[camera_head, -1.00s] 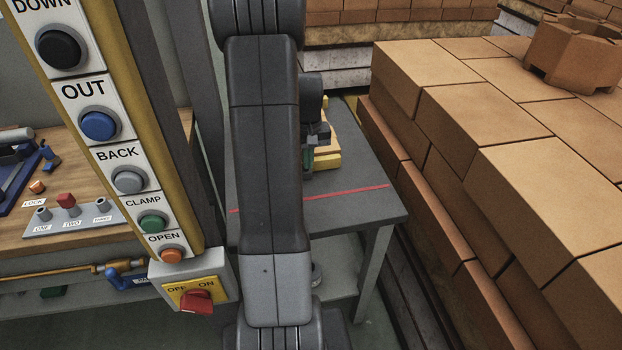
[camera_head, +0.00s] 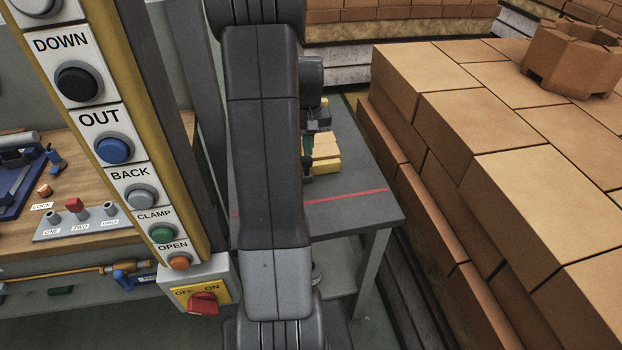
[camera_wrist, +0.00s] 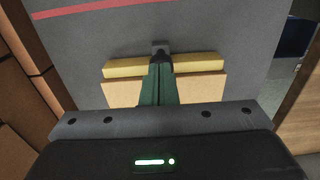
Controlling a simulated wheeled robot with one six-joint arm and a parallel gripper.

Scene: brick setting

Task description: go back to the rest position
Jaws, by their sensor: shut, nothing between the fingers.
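My gripper shows in the wrist view (camera_wrist: 157,68) as green fingers held together, with nothing between them. I cannot tell whether the fingertips touch the block. In the head view my arm rises through the middle and hides most of the gripper; a bit of green finger shows (camera_head: 308,145) beside the yellow block (camera_head: 326,150) on the grey table (camera_head: 365,213).
A red line (camera_head: 345,196) crosses the table. A tall brick stack (camera_head: 470,130) stands close on the right, with a notched brick piece (camera_head: 575,60) on top. At left are a button panel (camera_head: 110,145), a red switch (camera_head: 203,302) and a wooden bench (camera_head: 95,150).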

